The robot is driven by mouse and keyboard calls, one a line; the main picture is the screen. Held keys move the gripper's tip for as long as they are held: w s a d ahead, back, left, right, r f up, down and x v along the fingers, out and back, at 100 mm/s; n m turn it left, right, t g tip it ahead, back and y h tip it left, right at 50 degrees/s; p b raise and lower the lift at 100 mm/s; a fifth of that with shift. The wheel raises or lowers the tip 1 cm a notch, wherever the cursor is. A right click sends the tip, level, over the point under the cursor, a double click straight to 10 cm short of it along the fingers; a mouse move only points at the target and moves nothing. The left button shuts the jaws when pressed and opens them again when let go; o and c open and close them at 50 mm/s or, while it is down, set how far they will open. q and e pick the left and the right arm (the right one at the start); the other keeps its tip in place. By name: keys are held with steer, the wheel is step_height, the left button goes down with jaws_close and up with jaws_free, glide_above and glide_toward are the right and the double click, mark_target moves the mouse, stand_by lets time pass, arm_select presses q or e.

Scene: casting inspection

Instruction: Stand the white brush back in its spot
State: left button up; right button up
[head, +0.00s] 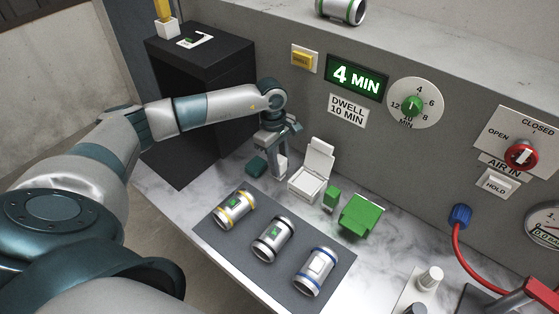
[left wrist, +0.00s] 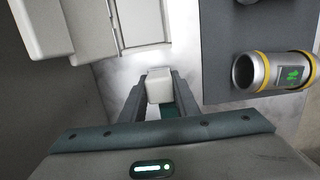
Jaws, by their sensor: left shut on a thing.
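My left gripper (head: 277,158) is shut on the white brush (head: 281,166), left of the open white box (head: 311,171). The brush is partly hidden by the fingers in the head view. In the left wrist view the white brush (left wrist: 160,86) shows as a pale block between the two fingers, with a teal patch just beside it. From these views I cannot tell whether the brush touches the counter. My right gripper is in neither view.
A green block (head: 331,198) and an open green box (head: 361,216) stand right of the white box. Banded metal cylinders lie on a dark mat (head: 214,241) in front. A black cabinet (head: 215,80) stands left. The panel wall rises behind.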

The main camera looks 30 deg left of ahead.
arm_select(q)
steer(key=shift+f+b, duration=0.25)
steer(key=shift+b, duration=0.05)
steer(key=o, duration=1.1)
steer(key=shift+c, duration=0.2)
